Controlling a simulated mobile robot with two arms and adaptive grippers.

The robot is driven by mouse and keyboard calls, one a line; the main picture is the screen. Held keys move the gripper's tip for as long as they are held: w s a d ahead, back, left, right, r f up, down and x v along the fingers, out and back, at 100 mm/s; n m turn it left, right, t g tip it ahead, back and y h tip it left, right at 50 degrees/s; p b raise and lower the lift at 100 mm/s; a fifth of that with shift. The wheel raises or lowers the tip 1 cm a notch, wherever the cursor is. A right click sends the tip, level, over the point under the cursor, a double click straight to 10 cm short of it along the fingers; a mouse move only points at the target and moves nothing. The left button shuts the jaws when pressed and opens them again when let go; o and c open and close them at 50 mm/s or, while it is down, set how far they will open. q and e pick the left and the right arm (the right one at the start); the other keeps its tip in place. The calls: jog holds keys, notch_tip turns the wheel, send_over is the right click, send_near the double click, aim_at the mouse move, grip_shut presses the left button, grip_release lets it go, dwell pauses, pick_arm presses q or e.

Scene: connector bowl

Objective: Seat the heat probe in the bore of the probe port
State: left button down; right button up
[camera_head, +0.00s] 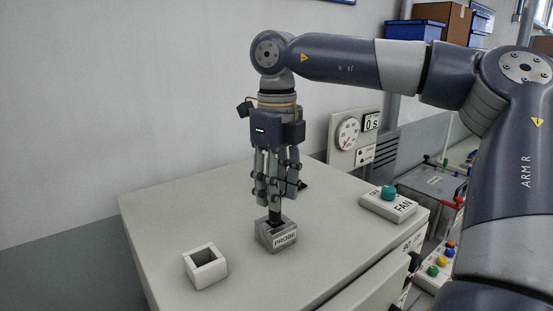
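The grey block labelled PROBE (280,239), which I take as the probe port, stands on top of the light cabinet. My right gripper (274,201) points straight down above it, with its fingers close together on a slim dark piece that looks like the heat probe (275,215). The probe is about upright, and its lower end meets the dark opening in the block's top. How deep it sits in the bore cannot be told. The fingers hide its upper part. My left gripper is not in view.
A white open-topped square holder (207,270) stands left of the block and looks empty. A FAN box with a teal knob (389,193) is at the right of the cabinet top (180,220). A dial panel (349,135) rises behind. The top's left side is clear.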

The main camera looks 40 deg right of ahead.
jog(key=r, duration=0.6)
jog(key=shift+a+r+b, duration=0.3)
jog(key=shift+a+b, duration=0.05)
jog(key=shift+b, duration=0.05)
jog(key=shift+d+r, duration=0.2)
jog(key=shift+r, duration=0.4)
jog(key=shift+a, duration=0.1)
